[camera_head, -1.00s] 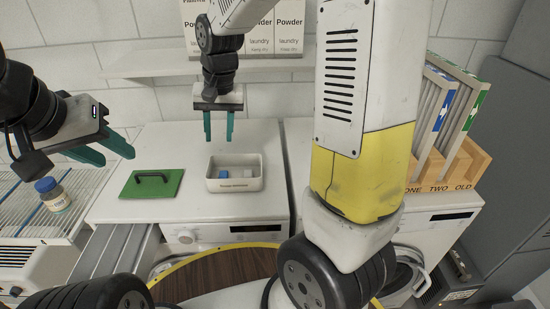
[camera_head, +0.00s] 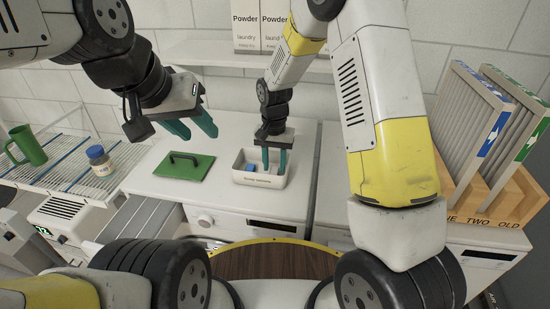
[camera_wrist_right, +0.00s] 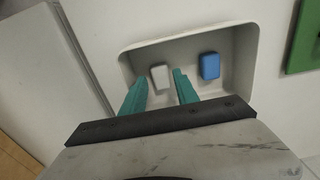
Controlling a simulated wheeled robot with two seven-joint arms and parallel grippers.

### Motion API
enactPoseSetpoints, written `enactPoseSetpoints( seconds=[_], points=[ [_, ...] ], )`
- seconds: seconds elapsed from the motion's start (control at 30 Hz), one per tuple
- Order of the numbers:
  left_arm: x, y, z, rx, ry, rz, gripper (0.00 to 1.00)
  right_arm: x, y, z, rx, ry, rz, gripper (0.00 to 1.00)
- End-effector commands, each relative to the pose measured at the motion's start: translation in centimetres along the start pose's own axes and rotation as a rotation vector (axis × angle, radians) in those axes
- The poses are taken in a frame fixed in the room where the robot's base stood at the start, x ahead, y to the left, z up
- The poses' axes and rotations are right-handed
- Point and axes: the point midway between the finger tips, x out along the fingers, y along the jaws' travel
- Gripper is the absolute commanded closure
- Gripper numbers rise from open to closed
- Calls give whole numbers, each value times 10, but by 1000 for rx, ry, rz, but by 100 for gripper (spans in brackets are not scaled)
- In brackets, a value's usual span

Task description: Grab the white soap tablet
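The white soap tablet (camera_wrist_right: 160,77) lies in the white tray (camera_wrist_right: 245,85), between the fingertips of my right gripper (camera_wrist_right: 160,79). A small gap shows on each side of it. The blue tablet (camera_wrist_right: 209,66) lies to its right in the tray, and also shows in the head view (camera_head: 251,168). In the head view the right gripper (camera_head: 274,161) points down into the tray (camera_head: 258,180) and hides the white tablet. My left gripper (camera_head: 194,129) is open and empty, up and to the left of the tray.
A green board with a black handle (camera_head: 183,168) lies left of the tray on the white washer top. A jar (camera_head: 99,160) and a green mug (camera_head: 30,146) stand on the rack at left. A wooden holder (camera_head: 500,200) with panels stands at right.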

Motion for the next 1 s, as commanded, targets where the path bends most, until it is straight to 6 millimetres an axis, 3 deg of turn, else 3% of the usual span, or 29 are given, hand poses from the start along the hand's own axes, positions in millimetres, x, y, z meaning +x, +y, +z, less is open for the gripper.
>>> enactPoseSetpoints(
  seconds=[0.13,0.4,0.6,0.87,1.0],
  points=[
    [0,0,0,0,0,0,60,16,0,1,-1,-1,0,64],
    [0,0,0,0,0,0,60,18,-1,0,-1,1,-1,66],
    [0,0,0,0,0,0,60,17,0,0,-1,1,-1,100],
    [0,0,0,0,0,0,60,16,-1,0,-1,1,-1,100],
    [0,0,0,0,0,0,60,4,-1,0,-1,4,-3,100]
  ],
)
